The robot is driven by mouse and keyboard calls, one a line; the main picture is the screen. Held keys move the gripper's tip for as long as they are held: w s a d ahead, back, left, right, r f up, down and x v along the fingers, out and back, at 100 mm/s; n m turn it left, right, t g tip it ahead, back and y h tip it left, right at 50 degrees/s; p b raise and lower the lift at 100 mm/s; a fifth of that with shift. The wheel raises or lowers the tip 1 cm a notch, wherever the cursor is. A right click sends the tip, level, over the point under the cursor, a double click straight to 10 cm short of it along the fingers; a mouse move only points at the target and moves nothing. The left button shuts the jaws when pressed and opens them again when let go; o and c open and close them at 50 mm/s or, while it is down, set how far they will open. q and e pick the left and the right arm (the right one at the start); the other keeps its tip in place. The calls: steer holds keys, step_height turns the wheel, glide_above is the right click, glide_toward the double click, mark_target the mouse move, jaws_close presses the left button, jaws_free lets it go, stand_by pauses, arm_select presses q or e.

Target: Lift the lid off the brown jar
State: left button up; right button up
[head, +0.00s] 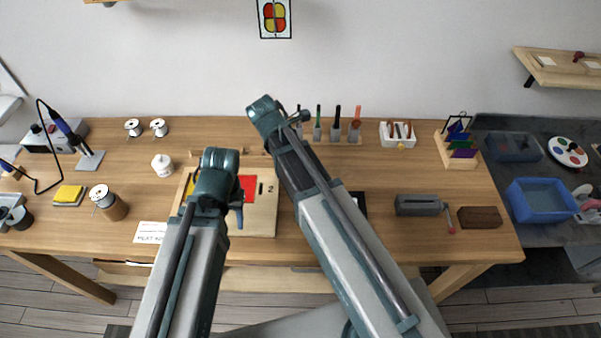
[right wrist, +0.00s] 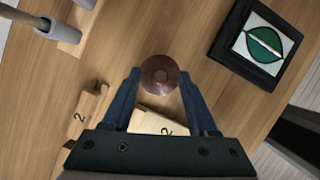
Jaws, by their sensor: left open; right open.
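The brown jar (right wrist: 160,74) shows from above in the right wrist view as a dark brown disc with a small round knob at its middle. The lid covers its top, so the body below is mostly hidden. My right gripper (right wrist: 160,80) is open, its two blue fingers on either side of the jar in the picture. I see no contact, and cannot tell the height gap. In the head view my right arm hides the jar. My left gripper (head: 238,212) is open over the wooden board (head: 262,222), away from the jar.
Wooden blocks marked 2 (right wrist: 155,122) lie close to the jar. A black-framed green leaf tile (right wrist: 264,45) lies to its upper right. A vise (head: 418,205) and a brown block (head: 480,217) stand right on the table (head: 400,258). Holders with tools line the back.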

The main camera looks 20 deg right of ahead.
arm_select(q)
steer(key=shift+f, duration=0.2)
arm_select(e)
steer(key=shift+d+f, duration=0.1)
steer(key=shift+f, duration=0.1)
jaws_close()
arm_select(q)
steer(key=shift+r, duration=0.15)
arm_select(e)
steer(key=shift+r, duration=0.15)
